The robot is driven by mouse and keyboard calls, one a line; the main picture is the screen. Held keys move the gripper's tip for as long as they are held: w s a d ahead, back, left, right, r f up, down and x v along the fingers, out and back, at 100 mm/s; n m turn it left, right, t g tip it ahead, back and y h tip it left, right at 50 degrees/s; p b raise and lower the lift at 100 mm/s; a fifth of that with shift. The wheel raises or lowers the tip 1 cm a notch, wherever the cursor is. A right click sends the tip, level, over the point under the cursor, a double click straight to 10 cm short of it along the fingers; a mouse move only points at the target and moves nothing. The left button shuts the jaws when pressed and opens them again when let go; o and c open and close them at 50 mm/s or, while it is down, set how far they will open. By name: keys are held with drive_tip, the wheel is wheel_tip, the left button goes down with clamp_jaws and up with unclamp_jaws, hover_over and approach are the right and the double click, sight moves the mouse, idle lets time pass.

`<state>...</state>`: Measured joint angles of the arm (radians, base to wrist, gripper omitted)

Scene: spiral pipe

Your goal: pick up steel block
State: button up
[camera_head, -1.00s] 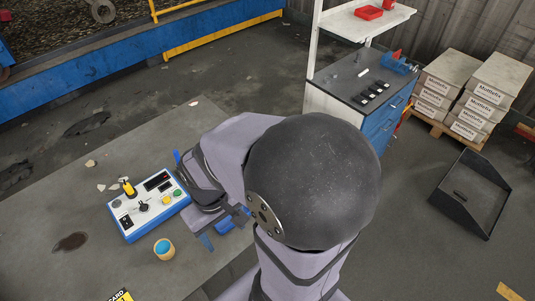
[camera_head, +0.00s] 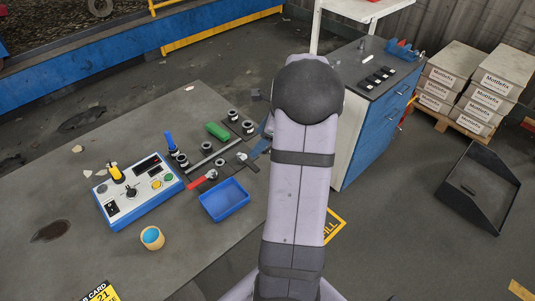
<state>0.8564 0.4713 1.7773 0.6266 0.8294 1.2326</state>
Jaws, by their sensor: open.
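I cannot surely pick out the steel block. On the grey workbench (camera_head: 70,180), small dark and metal parts (camera_head: 181,160) stand around a green piece (camera_head: 217,131), and a long thin metal bar (camera_head: 214,153) lies among them. Several dark blocks (camera_head: 378,77) sit on the top of the blue cabinet at the back right. My arm stretches up the middle of the picture, its dark rounded joint between the workbench parts and the cabinet.
On the bench are a blue-and-white control box (camera_head: 137,190), a red-handled tool (camera_head: 203,179), an empty blue tray (camera_head: 224,200) and a small cup (camera_head: 152,238). The blue cabinet (camera_head: 372,140) stands to the right, with stacked boxes (camera_head: 470,85) and a black bin (camera_head: 478,190) beyond.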

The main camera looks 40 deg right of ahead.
drive_tip(key=d+m, duration=0.1)
drive_tip(key=d, duration=0.1)
drive_tip(key=d+f+m+t, duration=0.1)
drive_tip(key=d+m, duration=0.1)
drive_tip(key=d, duration=0.1)
drive_tip(key=s+d+f+m+b, duration=0.1)
drive_tip(key=d+m, duration=0.1)
drive_tip(key=d, duration=0.1)
drive_tip(key=shift+h, duration=0.4)
drive_tip(key=shift+w+a+f, duration=0.15)
drive_tip(key=shift+w+f, duration=0.15)
drive_tip(key=shift+f, duration=0.15)
drive_tip(key=shift+p+x, duration=1.15)
drive_tip(key=shift+x, duration=2)
drive_tip(key=c, duration=1)
